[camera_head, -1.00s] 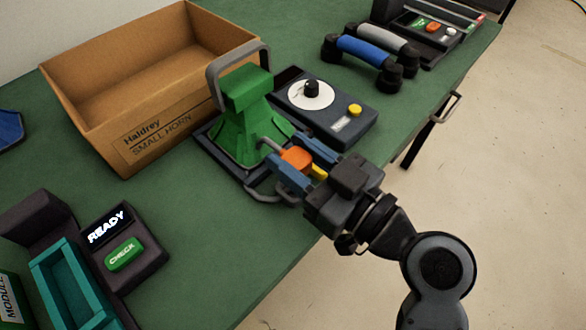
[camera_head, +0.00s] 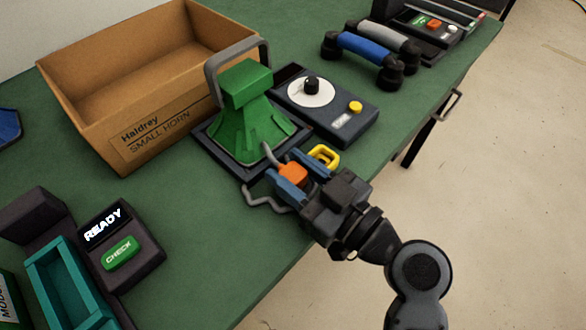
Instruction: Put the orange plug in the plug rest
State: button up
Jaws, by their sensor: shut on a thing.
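The orange plug (camera_head: 292,174) is between the blue fingers of my gripper (camera_head: 291,177), which is shut on it near the table's front edge. A grey cable (camera_head: 268,202) loops on the table beside the plug and a grey lead runs from the plug toward the green horn (camera_head: 249,115). A yellow square-ringed holder (camera_head: 324,155), which looks like the plug rest, is just right of my fingers. The plug is apart from it. The plug's tip and its height above the table are hard to tell.
The horn stands on a dark base with a grey handle. Behind my gripper is a dark box with a white dial (camera_head: 311,92). An open cardboard box (camera_head: 160,130) stands at the left. A READY/CHECK unit (camera_head: 122,250) is at lower left. Green table between is clear.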

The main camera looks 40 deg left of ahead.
jog(key=o, duration=1.1)
jog(key=shift+o, duration=0.2)
jog(key=shift+r+p, duration=0.2)
jog(key=shift+p, duration=0.15)
jog(key=shift+d+r, duration=0.1)
jog(key=s+d+b, duration=0.1)
jog(key=d, duration=1)
jog(key=shift+d, duration=0.4)
